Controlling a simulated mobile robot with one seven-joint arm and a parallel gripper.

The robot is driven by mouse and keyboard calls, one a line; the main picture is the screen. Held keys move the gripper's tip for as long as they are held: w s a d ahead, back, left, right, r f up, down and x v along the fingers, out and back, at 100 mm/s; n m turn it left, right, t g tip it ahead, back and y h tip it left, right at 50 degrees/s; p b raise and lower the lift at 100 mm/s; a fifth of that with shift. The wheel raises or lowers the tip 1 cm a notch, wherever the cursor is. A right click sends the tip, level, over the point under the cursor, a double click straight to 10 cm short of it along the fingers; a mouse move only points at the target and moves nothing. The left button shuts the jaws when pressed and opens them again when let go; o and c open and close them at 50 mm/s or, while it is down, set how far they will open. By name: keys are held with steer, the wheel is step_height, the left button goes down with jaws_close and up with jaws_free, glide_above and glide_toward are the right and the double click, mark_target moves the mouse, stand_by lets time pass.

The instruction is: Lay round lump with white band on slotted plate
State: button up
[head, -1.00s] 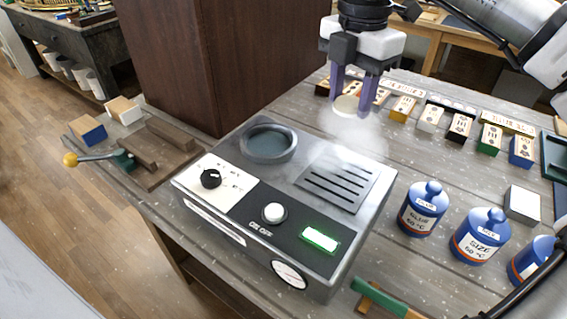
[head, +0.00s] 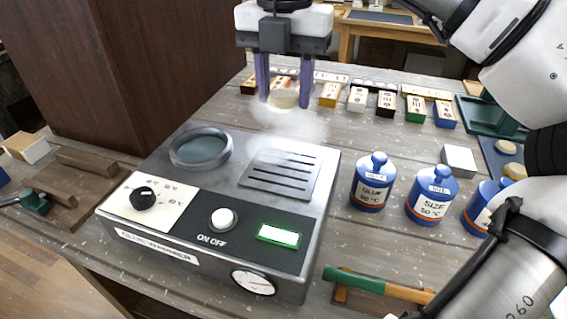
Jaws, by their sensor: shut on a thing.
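My gripper (head: 283,92) points down with its two purple fingers shut on a round cream lump (head: 285,99). A white band on the lump cannot be made out at this size. The slotted plate (head: 250,179) is a dark grey square with several slots, set in the top of the glue warmer (head: 322,205). No lump lies on it. In the picture the gripper and lump are above the plate's far edge, held up in the air and apart from it. Pale steam hangs between them and partly veils the plate's far side.
A round well (head: 201,148) lies left of the plate. Blue jars (head: 371,183) stand to the right, and two yellowish lumps (head: 505,148) lie beyond on a blue mat. Small labelled blocks (head: 357,99) line the back. A green-handled tool (head: 375,286) lies in front.

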mark_target(284, 167)
step_height(284, 167, down, 12)
steer(key=shift+r+p, duration=0.25)
steer(key=shift+p, duration=0.05)
steer(key=shift+f, duration=0.1)
steer(key=o, duration=1)
step_height(284, 167, up, 12)
steer(key=shift+r, duration=0.15)
